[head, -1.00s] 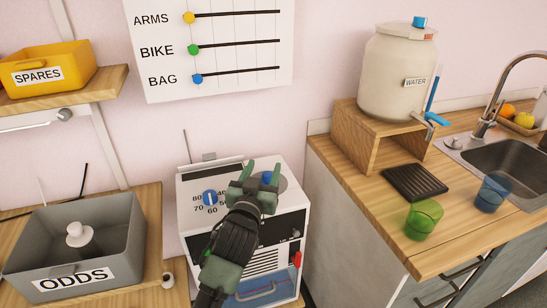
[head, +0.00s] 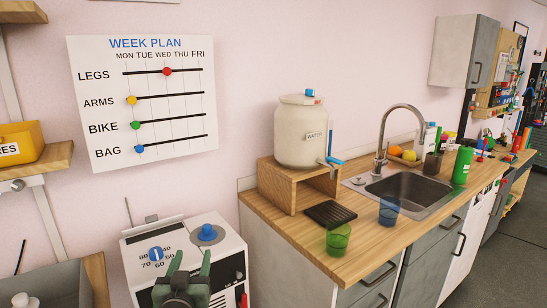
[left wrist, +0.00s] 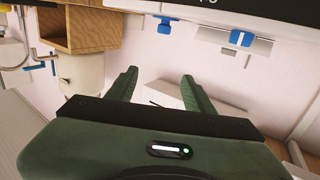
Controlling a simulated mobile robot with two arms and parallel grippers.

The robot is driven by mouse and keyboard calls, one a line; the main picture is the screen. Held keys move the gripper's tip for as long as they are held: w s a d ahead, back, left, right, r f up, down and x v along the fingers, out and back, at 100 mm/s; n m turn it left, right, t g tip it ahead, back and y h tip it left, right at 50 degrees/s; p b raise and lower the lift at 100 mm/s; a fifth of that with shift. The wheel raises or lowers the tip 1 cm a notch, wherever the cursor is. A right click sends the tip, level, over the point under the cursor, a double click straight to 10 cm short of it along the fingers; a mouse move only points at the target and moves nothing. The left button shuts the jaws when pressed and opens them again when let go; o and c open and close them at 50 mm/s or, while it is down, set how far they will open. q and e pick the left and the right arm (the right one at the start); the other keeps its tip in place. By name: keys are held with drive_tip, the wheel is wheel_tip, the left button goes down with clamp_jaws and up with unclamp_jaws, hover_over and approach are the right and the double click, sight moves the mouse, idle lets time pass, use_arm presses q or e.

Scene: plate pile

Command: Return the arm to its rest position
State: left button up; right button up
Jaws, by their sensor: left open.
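My left gripper (head: 190,264) is at the bottom of the head view, in front of the white machine with dials (head: 222,245). Its two green fingers point up and stand apart, with nothing between them. In the left wrist view, the gripper (left wrist: 158,84) also shows its fingers spread and empty. A blue knob (head: 207,232) and a blue dial (head: 156,254) are on the machine, just beyond the fingertips. Most of my left arm is below the picture. My right gripper is not in view.
The wooden counter (head: 285,225) at right bears a water jar (head: 302,135) on a wooden stand (head: 276,190), a green cup (head: 338,239), a blue cup (head: 389,211) and a sink (head: 415,185). The grey bin (head: 50,290) is at lower left. The wall has a week plan board (head: 180,95).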

use_arm(q)
drive_tip(key=s+f+m+g+h, duration=0.1)
drive_tip(key=s+f+g, duration=0.25)
drive_tip(key=f, duration=1.05)
drive_tip(key=s+d+f+m+g, duration=0.15)
drive_tip(key=s+f, duration=0.35)
drive_tip(key=f, duration=0.9)
drive_tip(key=s+a+f+g+h, duration=0.1)
drive_tip(key=s+f+g, duration=0.25)
drive_tip(key=f, duration=1.05)
drive_tip(key=s+a+f+g, duration=0.1)
drive_tip(key=s+f+g, duration=0.1)
drive_tip(key=s+f, duration=0.7)
drive_tip(key=s+a+f+g, duration=0.1)
drive_tip(key=s+f+g, duration=0.1)
drive_tip(key=s+f, duration=0.75)
drive_tip(key=s+a+f+g, duration=0.1)
drive_tip(key=s+f+g, duration=0.1)
drive_tip(key=s, duration=1)
drive_tip(key=s+a+f+g, duration=0.1)
drive_tip(key=s+f+g, duration=0.1)
drive_tip(key=s, duration=1)
drive_tip(key=shift+s+a+f+m+y, duration=0.2)
drive_tip(key=shift+a+m+y, duration=0.15)
drive_tip(key=shift+y, duration=0.05)
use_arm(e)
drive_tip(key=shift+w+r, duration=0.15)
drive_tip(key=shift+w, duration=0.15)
